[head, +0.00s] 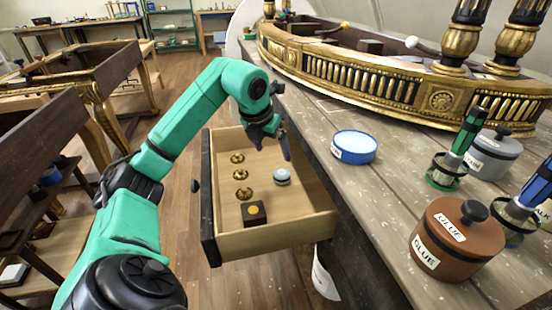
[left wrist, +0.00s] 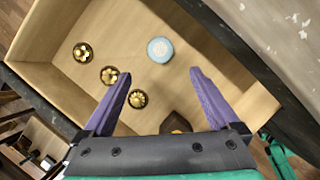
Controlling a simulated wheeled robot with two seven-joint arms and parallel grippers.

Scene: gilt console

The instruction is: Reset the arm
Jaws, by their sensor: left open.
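My left gripper (head: 279,136) hangs over the open drawer (head: 290,239), with its fingers pointing down. It also shows in the left wrist view (left wrist: 160,80), where its two purple fingers are spread apart with nothing between them. Inside the drawer lie three small brass pieces (head: 242,175) in a row, a round pale blue-topped item (head: 282,177) and a dark block with a gold spot (head: 253,214). In the left wrist view the round item (left wrist: 160,50) lies beyond the fingertips, apart from them. My right gripper is in neither view.
A blue-rimmed round container (head: 354,148), a brown glue pot (head: 457,240), a grey pot (head: 492,152) and brushes in holders (head: 450,165) stand on the workbench (head: 345,195). The gilt console (head: 400,85) lies behind them. Wooden furniture (head: 75,80) stands at left, with open floor between.

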